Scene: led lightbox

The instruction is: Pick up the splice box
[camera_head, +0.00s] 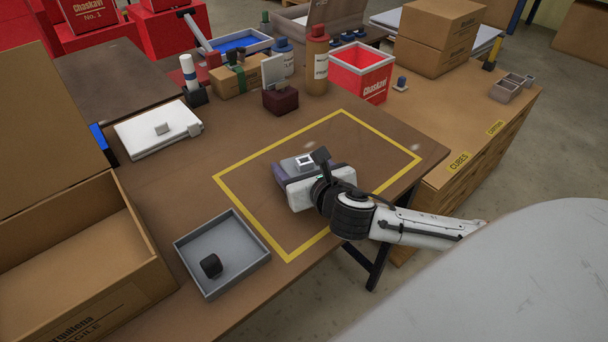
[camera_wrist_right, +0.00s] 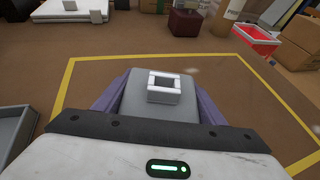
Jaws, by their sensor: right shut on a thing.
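The splice box (camera_head: 291,166) looks like a small grey box with a white square frame on its top. It is inside the yellow taped rectangle on the brown table. My right gripper (camera_head: 298,172) reaches in from the right and is shut on it. In the right wrist view the splice box (camera_wrist_right: 160,108) sits between the two purple-grey fingers of my right gripper (camera_wrist_right: 158,100), one along each side. Its underside is hidden, so I cannot tell whether it touches the table. My left gripper is not in view.
A grey tray (camera_head: 237,280) with a black knob-like piece (camera_head: 211,265) stands at the front left, beside an open cardboard box (camera_head: 150,290). A white flat panel (camera_head: 135,139) lies behind. Bottles, a dark red block (camera_head: 281,101) and a red bin (camera_head: 380,75) line the back.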

